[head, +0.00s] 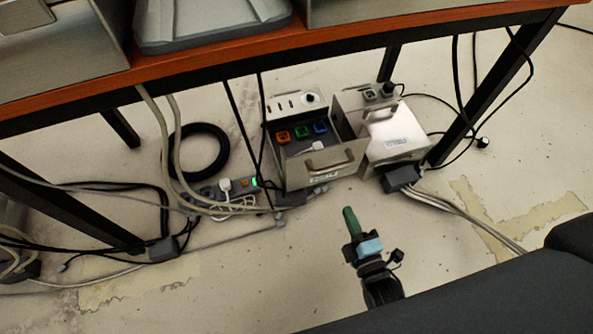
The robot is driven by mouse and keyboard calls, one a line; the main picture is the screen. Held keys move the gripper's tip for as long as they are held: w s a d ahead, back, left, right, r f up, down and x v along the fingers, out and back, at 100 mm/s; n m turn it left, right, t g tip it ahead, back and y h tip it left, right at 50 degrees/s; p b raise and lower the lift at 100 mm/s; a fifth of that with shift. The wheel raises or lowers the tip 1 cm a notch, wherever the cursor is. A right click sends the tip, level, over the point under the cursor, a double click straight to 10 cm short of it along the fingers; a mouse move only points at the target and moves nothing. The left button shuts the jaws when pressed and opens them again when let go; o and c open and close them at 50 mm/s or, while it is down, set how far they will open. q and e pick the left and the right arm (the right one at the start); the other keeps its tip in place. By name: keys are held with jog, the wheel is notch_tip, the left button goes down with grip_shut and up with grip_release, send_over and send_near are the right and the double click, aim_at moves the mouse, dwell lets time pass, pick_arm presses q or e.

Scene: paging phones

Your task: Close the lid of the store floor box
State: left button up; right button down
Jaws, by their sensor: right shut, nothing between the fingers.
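Two metal boxes stand on the floor under the table. The left box (294,172) shows an open top with red, green and blue square pieces inside, and a handle on its front panel. The right box (398,130) has a pale slanted face with a small label and a handle. I cannot tell which is the store floor box, or which panel is its lid. My right gripper (350,218), with a green tip, is shut and empty. In the picture it is below the boxes and apart from them. My left gripper is not in view.
The table edge (330,42) and its black legs overhang the boxes. A power strip (228,188), a black cable coil (203,150) and loose cables lie left of them. More cables (470,215) run on the right. The floor around my gripper is mostly clear.

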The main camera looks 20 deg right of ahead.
jog(key=w+a+r+n, duration=0.1)
jog(key=w+a, duration=0.1)
jog(key=b, duration=0.5)
send_near(318, 151)
jog(key=shift+t, duration=0.4)
jog(key=w, duration=0.7)
jog(key=shift+f, duration=0.35)
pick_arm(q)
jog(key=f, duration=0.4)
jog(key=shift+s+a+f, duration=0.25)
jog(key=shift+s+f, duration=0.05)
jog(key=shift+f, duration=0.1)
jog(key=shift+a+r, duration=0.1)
